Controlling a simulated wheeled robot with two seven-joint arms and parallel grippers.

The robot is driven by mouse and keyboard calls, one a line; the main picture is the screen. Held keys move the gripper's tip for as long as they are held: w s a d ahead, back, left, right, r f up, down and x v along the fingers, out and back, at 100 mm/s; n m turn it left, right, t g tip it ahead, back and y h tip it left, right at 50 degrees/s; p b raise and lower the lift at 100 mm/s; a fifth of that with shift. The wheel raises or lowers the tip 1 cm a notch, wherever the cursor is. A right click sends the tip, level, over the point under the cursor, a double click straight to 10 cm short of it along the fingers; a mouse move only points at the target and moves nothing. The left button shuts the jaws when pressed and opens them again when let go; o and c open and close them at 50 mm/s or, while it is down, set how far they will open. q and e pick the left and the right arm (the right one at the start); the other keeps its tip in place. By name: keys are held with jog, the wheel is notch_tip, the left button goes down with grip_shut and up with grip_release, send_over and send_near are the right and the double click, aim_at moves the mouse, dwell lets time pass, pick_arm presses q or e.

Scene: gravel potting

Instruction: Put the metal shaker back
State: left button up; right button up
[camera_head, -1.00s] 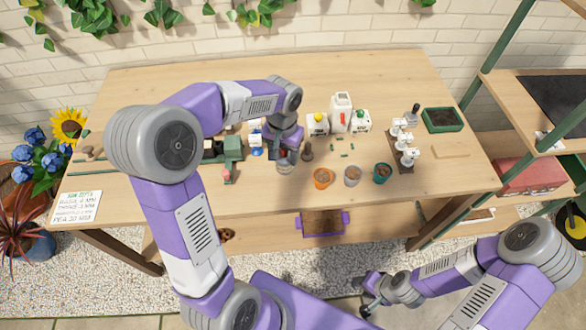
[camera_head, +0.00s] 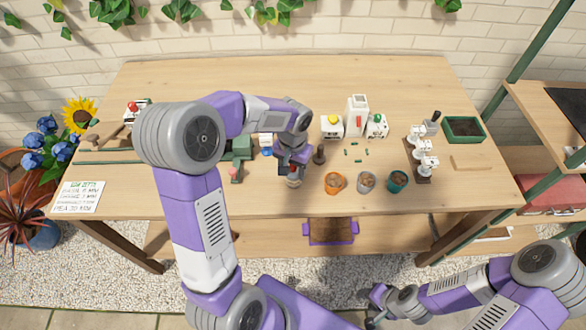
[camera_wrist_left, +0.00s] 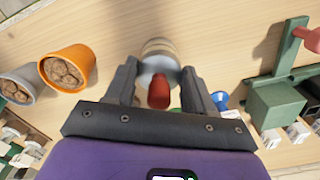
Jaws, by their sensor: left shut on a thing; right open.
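The metal shaker (camera_wrist_left: 158,52) is a pale metallic cylinder with a red part (camera_wrist_left: 158,92) towards the wrist. In the left wrist view it sits between the two dark fingers of my left gripper (camera_wrist_left: 157,95), which is shut on it. In the head view my left gripper (camera_head: 291,168) is over the table's front middle, with the shaker (camera_head: 293,182) just below it, left of the orange pot. Whether the shaker touches the table is unclear. My right gripper (camera_head: 372,308) is open and empty, low in front of the table.
An orange pot (camera_head: 335,183), a grey pot (camera_head: 367,182) and a teal pot (camera_head: 397,181) stand right of the shaker. A dark small object (camera_head: 319,155) stands behind. A green stand (camera_head: 238,150) is to the left. The table's front right is clear.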

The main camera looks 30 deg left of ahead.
pick_arm(q)
jog(key=shift+f, duration=0.1)
jog(key=o, duration=0.9)
jog(key=shift+r, duration=0.5)
notch_tip(320, 180, up, 12)
jog(key=p, duration=0.3)
jog(key=shift+f+p, duration=0.25)
jog(key=shift+p, duration=0.05)
